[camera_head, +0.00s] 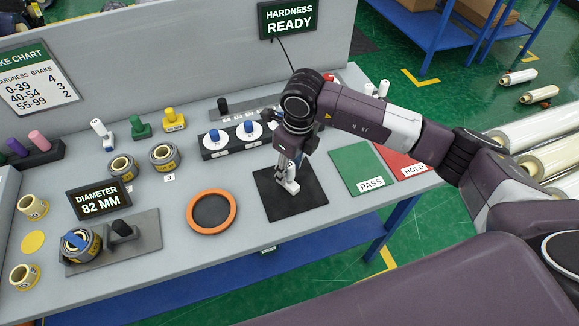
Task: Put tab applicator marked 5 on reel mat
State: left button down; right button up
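My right gripper (287,168) points down over a black square mat (310,193), which lies flat near the table's front edge and may be the reel mat. A small whitish piece (291,186) shows at its fingertips, low over or on the mat. It looks like a white applicator, but no number is readable, and the fingers' grip on it cannot be made out. Two similar white applicators (383,88) stand at the back right, partly behind my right arm. My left gripper is not in view.
Left of the mat lies an orange ring (233,206) with a dark centre. Behind stands a block with blue-knobbed discs (208,151). Wrapped rolls (164,157) stand further left. The green PASS pad (358,168) and red HOLD pad (397,158) lie right.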

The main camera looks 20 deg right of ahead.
aim_at(294, 184)
jog(key=shift+r, duration=0.55)
jog(key=r+b, duration=0.1)
jog(key=r, duration=0.2)
jog(key=r+b, duration=0.1)
jog(key=r, duration=0.2)
jog(key=s+r+b, duration=0.1)
jog(key=r, duration=0.2)
jog(key=shift+d+r, duration=0.35)
jog(key=shift+s+r, duration=0.1)
jog(key=shift+r, duration=0.65)
